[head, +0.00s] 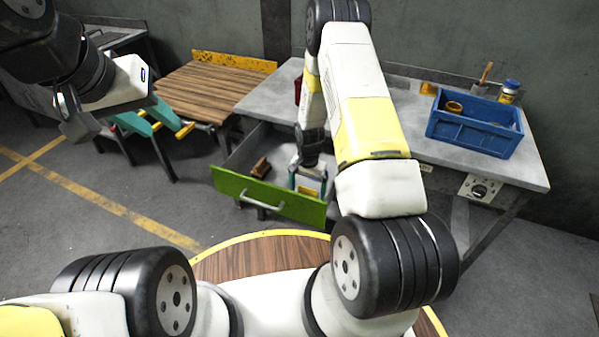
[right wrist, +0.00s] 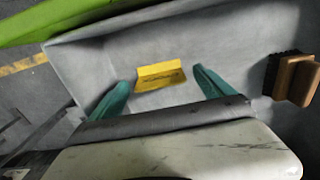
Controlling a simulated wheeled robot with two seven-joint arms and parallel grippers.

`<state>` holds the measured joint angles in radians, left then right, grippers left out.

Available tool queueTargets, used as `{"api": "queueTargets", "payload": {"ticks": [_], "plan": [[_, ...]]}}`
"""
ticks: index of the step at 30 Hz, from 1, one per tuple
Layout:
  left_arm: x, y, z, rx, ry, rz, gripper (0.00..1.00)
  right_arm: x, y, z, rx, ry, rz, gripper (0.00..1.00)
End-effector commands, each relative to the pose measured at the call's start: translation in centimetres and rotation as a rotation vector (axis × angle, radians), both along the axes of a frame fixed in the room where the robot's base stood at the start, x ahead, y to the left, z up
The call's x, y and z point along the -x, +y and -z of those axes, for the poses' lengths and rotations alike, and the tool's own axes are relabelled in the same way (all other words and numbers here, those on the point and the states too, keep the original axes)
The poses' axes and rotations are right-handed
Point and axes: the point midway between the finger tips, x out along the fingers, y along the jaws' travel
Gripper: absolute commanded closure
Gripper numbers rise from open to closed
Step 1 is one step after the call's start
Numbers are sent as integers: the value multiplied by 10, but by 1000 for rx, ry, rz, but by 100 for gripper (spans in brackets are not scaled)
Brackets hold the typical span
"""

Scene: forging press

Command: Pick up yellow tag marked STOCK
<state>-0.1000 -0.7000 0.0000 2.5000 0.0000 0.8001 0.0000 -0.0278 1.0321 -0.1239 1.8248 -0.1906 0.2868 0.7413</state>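The yellow tag (right wrist: 160,75) lies on the grey floor of the open drawer, between the fingers of my right gripper in the right wrist view. Its marking is not readable. My right gripper (right wrist: 162,92) is open, its two teal fingers apart on either side of the tag with gaps to it. In the head view my right gripper (head: 307,189) reaches down into the drawer, and the arm hides part of it. My left gripper (head: 165,128) hangs at the upper left of the head view, with its teal fingers apart and nothing seen between them.
The drawer's green front (head: 268,196) stands pulled out beneath the grey workbench (head: 400,125). A wooden brush (right wrist: 296,80) lies in the drawer, right of the tag in the wrist view. A blue bin (head: 474,128) stands on the bench. A wood-topped table (head: 212,88) is left.

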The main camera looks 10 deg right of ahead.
Motion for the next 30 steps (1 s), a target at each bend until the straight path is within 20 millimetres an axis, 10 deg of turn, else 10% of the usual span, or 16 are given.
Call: {"api": "queueTargets", "payload": {"ticks": [9,19,30], "plan": [[0,0,0,0,0,0,64,0,0,0,0,0,0,72],[0,0,0,0,0,0,64,-1,0,-11,0,-2,0,72],[0,0,0,0,0,0,64,-1,0,-81,0,-4,1,72]]}}
